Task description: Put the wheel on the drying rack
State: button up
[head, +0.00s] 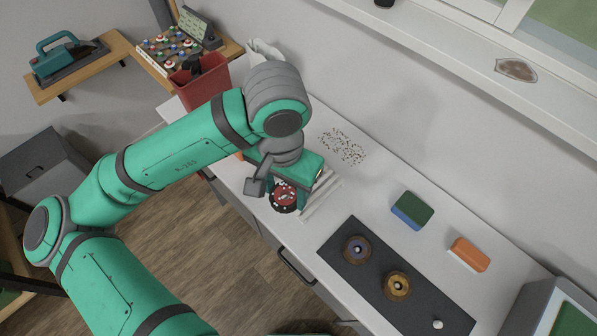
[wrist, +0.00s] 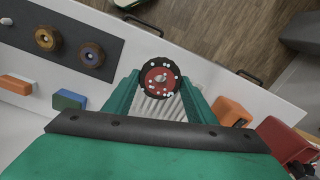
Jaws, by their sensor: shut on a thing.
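A wheel (head: 284,197) with a black tyre and a red face speckled with white bits is between the fingers of my gripper (head: 286,188). In the wrist view the wheel (wrist: 160,79) sits between the two green fingertips (wrist: 161,84), which are shut on it. The drying rack (head: 322,197) is a white ribbed piece on the counter, partly hidden by my gripper. In the wrist view the rack (wrist: 158,107) shows just behind the wheel. I cannot tell whether the wheel touches it.
A dark mat (head: 342,268) holds two brown wheels, one with a purple centre (head: 356,250) and one golden (head: 397,286). A green-blue block (head: 412,210) and an orange-white block (head: 469,254) lie to the right. A red bin (head: 202,82) stands at the left end. Speckles (head: 342,146) lie behind.

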jog(key=w+f, duration=0.2)
jog(key=w, duration=0.1)
jog(key=w+d+f, duration=0.1)
jog(key=w+f, duration=0.2)
jog(key=w, duration=0.1)
jog(key=w+d+f, duration=0.1)
jog(key=w+f, duration=0.2)
jog(key=w, duration=0.1)
jog(key=shift+d, duration=0.2)
jog(key=shift+w+d+f, duration=0.1)
jog(key=shift+w+f, duration=0.4)
jog(key=shift+w, duration=0.05)
jog(key=f, duration=0.3)
jog(key=shift+w+f, duration=0.1)
jog(key=shift+w, duration=0.15)
jog(key=shift+s+f, duration=0.1)
jog(key=shift+s, duration=0.15)
jog(key=shift+f, duration=0.1)
jog(key=o, duration=1)
jog(key=shift+w, duration=0.1)
